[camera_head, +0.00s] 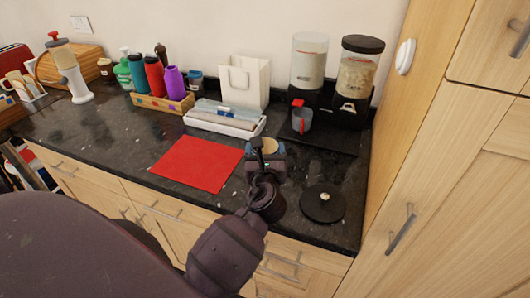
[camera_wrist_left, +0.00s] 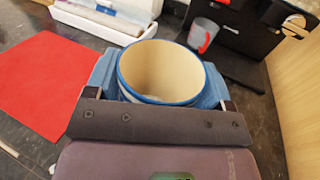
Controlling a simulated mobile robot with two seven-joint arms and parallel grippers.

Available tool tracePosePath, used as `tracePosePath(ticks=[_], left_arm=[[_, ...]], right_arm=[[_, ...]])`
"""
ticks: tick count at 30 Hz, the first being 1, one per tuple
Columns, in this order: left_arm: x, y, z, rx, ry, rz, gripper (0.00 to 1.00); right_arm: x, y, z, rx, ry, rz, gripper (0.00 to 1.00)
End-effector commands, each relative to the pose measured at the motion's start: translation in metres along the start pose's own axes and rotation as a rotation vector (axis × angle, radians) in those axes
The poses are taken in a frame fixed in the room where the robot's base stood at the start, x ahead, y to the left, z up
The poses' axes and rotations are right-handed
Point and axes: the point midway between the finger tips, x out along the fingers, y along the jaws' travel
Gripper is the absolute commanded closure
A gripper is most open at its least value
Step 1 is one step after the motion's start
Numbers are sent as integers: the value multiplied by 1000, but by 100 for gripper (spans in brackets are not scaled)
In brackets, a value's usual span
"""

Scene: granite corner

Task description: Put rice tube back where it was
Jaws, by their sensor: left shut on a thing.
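My left gripper (camera_head: 266,158) is shut on a round container (camera_wrist_left: 160,70) with a blue rim and a cream, empty-looking inside. The container is upright, its open top facing up; its lower part is hidden by the gripper, and I cannot tell whether it touches the counter. At the back right stand two dispenser tubes on black bases: a pale, lidless-looking tube (camera_head: 308,62) with lettering, and a clear tube (camera_head: 356,72) with a black lid and grainy contents. I cannot tell which thing is the rice tube. My right gripper is not in view.
A black round lid (camera_head: 323,203) lies on the dark counter to the right. A red mat (camera_head: 198,163) lies left. A grey-red cup (camera_head: 301,119) stands before the dispensers.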

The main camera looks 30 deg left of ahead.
Motion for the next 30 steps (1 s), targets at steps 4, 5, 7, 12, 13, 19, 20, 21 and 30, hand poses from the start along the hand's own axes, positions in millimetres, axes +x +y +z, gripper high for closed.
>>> tracePosePath(ticks=[4,5,7,12,13,19,20,21,30], left_arm=[[0,0,1,-1,-1,0,81],[0,0,1,-1,-1,0,81],[0,0,0,0,-1,0,81],[0,0,-2,1,0,0,17],[0,0,-2,1,0,0,12],[0,0,-2,1,0,0,0],[0,0,-2,1,0,1,0],[0,0,-2,1,0,1,0],[-23,0,0,-1,3,1,0]], right_arm=[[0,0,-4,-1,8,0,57],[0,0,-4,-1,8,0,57],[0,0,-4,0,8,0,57],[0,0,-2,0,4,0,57],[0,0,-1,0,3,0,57],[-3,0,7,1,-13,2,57],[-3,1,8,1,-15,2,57],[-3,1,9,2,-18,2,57],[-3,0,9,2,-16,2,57]])
